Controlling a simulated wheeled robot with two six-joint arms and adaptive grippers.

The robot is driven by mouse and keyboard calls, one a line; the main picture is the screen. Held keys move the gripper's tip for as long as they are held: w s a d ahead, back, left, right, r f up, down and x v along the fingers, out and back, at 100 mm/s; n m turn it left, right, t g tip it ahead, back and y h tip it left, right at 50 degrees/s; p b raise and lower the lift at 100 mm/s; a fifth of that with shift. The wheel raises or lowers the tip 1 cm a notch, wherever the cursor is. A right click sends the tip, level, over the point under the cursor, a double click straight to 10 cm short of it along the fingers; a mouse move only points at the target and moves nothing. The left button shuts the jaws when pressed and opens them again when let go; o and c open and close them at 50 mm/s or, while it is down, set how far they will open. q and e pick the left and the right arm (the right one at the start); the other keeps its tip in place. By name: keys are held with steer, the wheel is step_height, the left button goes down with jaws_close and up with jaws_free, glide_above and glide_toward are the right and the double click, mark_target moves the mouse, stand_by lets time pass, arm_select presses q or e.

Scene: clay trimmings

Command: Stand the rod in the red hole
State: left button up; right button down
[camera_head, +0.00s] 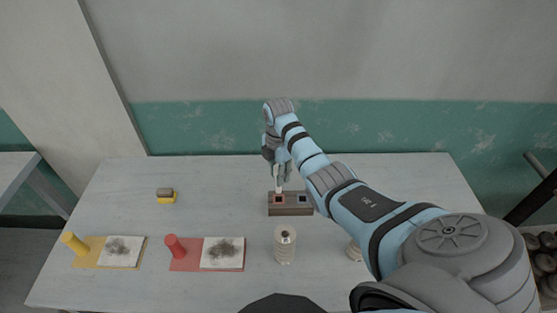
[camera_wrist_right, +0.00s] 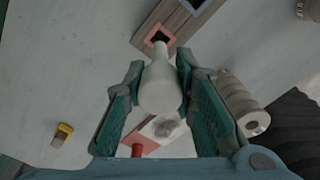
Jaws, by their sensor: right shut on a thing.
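A wooden block (camera_head: 290,211) on the table has two square holes: the red-rimmed hole (camera_head: 279,199) on the left and a blue-rimmed one (camera_head: 303,199) on the right. My right gripper (camera_head: 279,174) is above the left part of the block. It is shut on the pale rod (camera_wrist_right: 161,86), which points down between its fingers. In the right wrist view the rod's far, narrower end overlaps the edge of the red-rimmed hole (camera_wrist_right: 158,37). I cannot tell whether the tip is inside it or just above it. My left gripper is not in view.
A ribbed pale cylinder (camera_head: 285,247) stands in front of the block; another (camera_head: 354,251) is partly hidden by my right arm. A red peg (camera_head: 174,246) and a yellow peg (camera_head: 74,243) stand beside smudged white squares. A small yellow-and-brown block (camera_head: 166,196) lies left. Table between is clear.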

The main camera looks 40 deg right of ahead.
mark_target(279, 193)
steer(key=shift+f+b, duration=2.75)
steer(key=shift+f, duration=1.6)
steer(key=c, duration=1.2)
jaws_free()
steer(key=shift+c, duration=0.2)
steer(key=shift+r, duration=0.3)
step_height(279, 193, up, 7)
steer(key=shift+f, duration=0.1)
